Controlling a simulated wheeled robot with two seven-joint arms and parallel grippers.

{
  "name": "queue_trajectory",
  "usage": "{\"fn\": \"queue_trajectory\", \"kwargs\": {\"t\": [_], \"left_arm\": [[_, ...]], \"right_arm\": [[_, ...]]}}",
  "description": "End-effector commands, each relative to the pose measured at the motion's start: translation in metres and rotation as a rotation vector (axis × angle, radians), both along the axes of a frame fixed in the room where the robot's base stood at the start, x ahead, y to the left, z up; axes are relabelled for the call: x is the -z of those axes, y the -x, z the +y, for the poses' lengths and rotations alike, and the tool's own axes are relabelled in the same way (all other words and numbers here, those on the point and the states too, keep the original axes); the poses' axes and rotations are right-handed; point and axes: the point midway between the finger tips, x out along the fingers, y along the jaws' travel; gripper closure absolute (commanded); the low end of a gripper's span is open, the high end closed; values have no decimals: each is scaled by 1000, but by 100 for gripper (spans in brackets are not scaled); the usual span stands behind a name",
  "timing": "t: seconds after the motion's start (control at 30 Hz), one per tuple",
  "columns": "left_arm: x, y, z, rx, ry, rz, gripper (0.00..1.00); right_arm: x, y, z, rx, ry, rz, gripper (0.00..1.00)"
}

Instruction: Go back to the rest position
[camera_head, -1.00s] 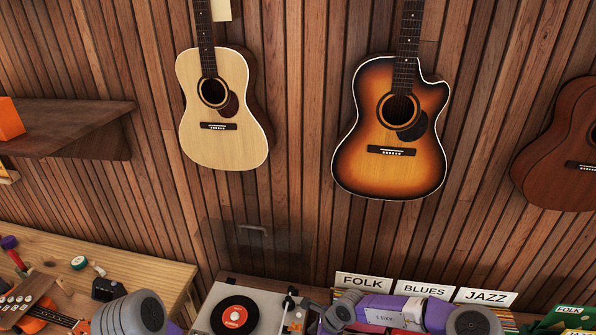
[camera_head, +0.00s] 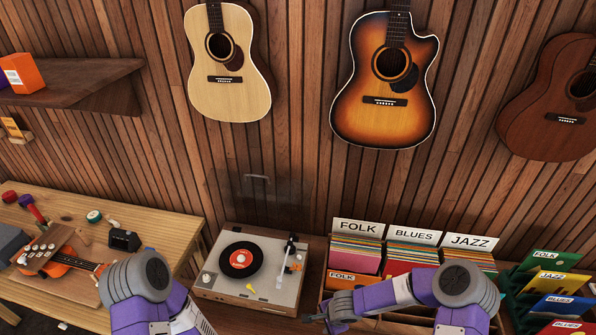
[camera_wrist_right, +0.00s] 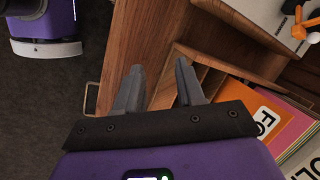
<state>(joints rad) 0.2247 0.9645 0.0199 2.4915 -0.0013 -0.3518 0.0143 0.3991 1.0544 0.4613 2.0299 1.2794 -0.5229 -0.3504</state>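My right arm (camera_head: 400,292) is bent in front of the record bins in the head view. My right gripper (camera_head: 325,318) is at its left end, near the lower left of the bins. In the right wrist view its two fingers (camera_wrist_right: 158,88) stand apart with nothing between them, above the edge of the wooden cabinet and dark floor. My left arm (camera_head: 150,290) shows at the lower left in the head view, in front of the workbench. The left gripper is outside the head view.
A turntable (camera_head: 212,281) with a black record (camera_head: 241,259) stands left of the record bins (camera_head: 357,252). A ukulele (camera_head: 62,262) lies on the workbench (camera_head: 165,228) at left. Guitars (camera_head: 385,80) hang on the wall. A wooden shelf (camera_head: 75,80) sticks out at left.

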Motion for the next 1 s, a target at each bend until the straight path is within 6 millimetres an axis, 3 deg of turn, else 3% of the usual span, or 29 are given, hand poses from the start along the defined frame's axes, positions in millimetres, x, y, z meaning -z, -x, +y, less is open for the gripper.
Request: {"fn": "queue_trajectory", "kwargs": {"t": [0.3, 0.63, 1.0], "left_arm": [[0, -1, 0, 0, 0, -1, 57], [0, 0, 0, 0, 0, -1, 57], [104, -1, 0, 0, 0, -1, 57]], "right_arm": [[19, 78, -8, -511, 62, -110, 62], [13, 178, -11, -954, -24, -98, 62], [117, 176, -11, -954, -24, -104, 62]]}}
